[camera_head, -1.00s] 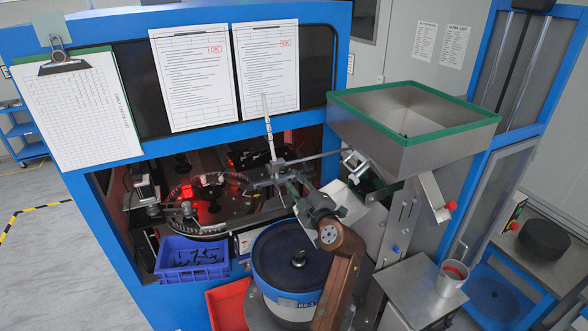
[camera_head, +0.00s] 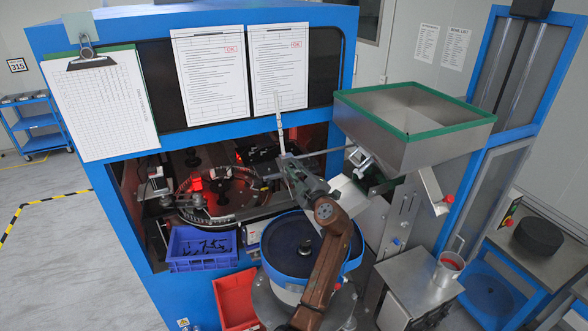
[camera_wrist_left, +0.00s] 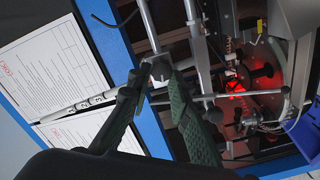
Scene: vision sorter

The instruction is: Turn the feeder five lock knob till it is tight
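My left gripper (camera_head: 285,163) reaches into the blue-framed sorter, beside a metal post and crossbar. In the left wrist view its two green fingers (camera_wrist_left: 158,80) converge on either side of a small grey knob-like block (camera_wrist_left: 159,69) where metal rods meet. The fingertips are very close to this block; I cannot tell whether they press on it. No label naming it as the feeder five knob is readable. My right gripper is not in view.
A round glass-disc table (camera_head: 220,190) with red-lit fixtures is behind the gripper. A blue crate (camera_head: 203,262), a red bin (camera_head: 232,300) and a blue bowl feeder (camera_head: 285,250) stand in front. A steel hopper (camera_head: 410,145) rises at the right.

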